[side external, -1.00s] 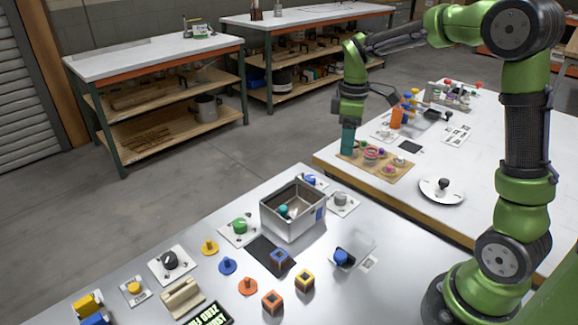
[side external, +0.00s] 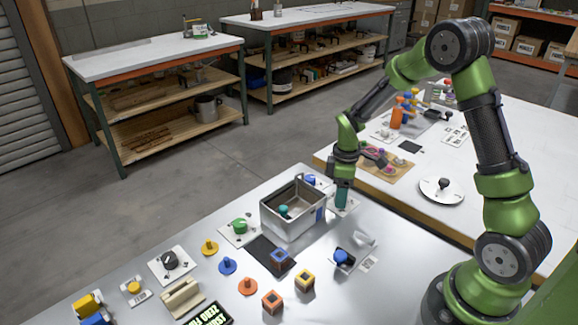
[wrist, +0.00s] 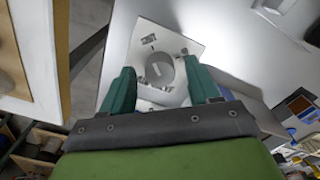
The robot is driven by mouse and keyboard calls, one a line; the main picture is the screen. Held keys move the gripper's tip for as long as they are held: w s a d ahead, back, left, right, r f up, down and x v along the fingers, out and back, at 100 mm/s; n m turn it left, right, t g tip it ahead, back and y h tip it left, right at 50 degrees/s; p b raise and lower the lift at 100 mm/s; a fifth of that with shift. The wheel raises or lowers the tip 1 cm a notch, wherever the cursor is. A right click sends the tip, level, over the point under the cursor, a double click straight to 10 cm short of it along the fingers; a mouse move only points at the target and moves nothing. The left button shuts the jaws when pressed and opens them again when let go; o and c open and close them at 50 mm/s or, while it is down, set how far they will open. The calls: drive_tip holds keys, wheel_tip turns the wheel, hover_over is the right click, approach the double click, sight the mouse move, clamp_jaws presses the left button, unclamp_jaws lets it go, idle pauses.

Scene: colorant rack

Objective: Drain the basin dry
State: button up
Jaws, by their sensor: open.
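The basin (side external: 276,222) is a grey metal open box near the back edge of the front table. A small teal thing (side external: 284,211) shows inside it; I cannot make out any liquid level. A grey round knob on a white plate (side external: 352,210) is right of the basin, mostly hidden by my gripper. In the wrist view the grey knob (wrist: 166,74) has a pale bar mark and lies between and beyond my fingers. My gripper (side external: 341,204) is open, pointing down at this knob, with teal fingers (wrist: 158,68) either side. I cannot tell whether they touch it.
A green knob (side external: 239,226) is left of the basin and a blue knob (side external: 310,180) behind it. A second table (side external: 490,150) with a wooden board stands right.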

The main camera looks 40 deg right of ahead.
drive_tip(key=shift+f, duration=0.4)
drive_tip(key=shift+c, duration=0.2)
drive_tip(key=c, duration=1)
